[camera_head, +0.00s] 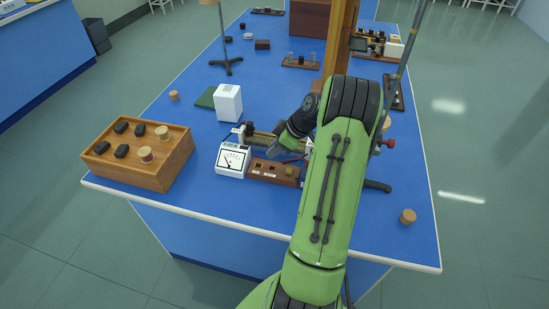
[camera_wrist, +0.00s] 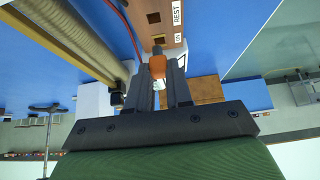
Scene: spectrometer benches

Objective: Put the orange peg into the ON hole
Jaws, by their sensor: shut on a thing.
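A long brown wooden block (camera_head: 273,172) lies near the front of the blue bench, beside a white meter. In the wrist view the block (camera_wrist: 165,28) carries ON and REST labels along one edge, with a dark hole beside each. My gripper (camera_wrist: 160,72) is shut on the orange peg (camera_wrist: 157,66), which shows between its two dark fingers near the ON end of the block. I cannot tell whether the peg's tip touches the block. In the head view my gripper (camera_head: 283,149) is just behind the block, and the peg is hidden or too small to make out.
The white meter (camera_head: 232,161) is left of the block, and a coil apparatus (camera_head: 258,136) lies behind it. A wooden box (camera_head: 138,155) with black and cork stoppers stands at left. A white box (camera_head: 228,103) stands farther back. A cork (camera_head: 407,217) is at the right front.

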